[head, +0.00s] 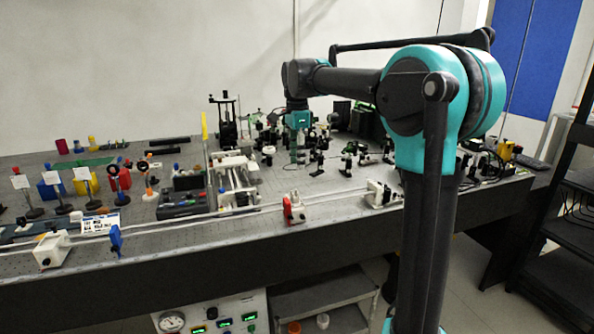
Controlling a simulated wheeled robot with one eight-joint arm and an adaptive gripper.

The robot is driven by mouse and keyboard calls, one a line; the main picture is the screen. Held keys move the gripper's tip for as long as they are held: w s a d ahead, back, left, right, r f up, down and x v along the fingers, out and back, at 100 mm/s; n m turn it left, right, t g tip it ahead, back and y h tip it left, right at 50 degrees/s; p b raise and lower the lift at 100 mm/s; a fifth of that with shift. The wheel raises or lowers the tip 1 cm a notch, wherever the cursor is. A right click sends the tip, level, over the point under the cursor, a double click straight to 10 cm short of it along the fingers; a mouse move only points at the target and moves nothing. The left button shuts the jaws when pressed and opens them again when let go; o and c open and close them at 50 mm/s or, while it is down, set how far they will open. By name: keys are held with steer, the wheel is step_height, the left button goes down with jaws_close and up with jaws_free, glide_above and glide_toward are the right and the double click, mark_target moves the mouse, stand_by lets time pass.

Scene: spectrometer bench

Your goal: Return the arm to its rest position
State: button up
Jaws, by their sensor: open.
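My arm rises at the right of the head view and reaches left over the optical bench (345,241). Its wrist hangs down near the middle of the picture. My gripper (297,158) points down above the crowded middle of the bench, among small dark optical mounts. It is small and partly lost against the clutter behind it. It is open and I see nothing held in it. I cannot tell its exact height above the bench.
A white rail runs along the bench front, bearing a red-and-white mount (293,208) and a white block (378,194). A grey control box (182,205) and coloured holders stand left. A dark shelf rack (570,215) stands right. A panel with a gauge (171,321) is below.

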steer(key=shift+r, duration=0.25)
steer(key=s+d+f+n+t, duration=0.2)
steer(key=s+d+f+n, duration=0.5)
steer(key=s+f, duration=0.6)
steer(key=s+d+f+n+t, duration=0.2)
steer(key=s+d+f+n, duration=0.5)
steer(key=s+d+f, duration=0.3)
steer(key=s+f, duration=0.3)
steer(key=f, duration=0.3)
steer(key=shift+d, duration=0.4)
steer(key=shift+a, duration=0.1)
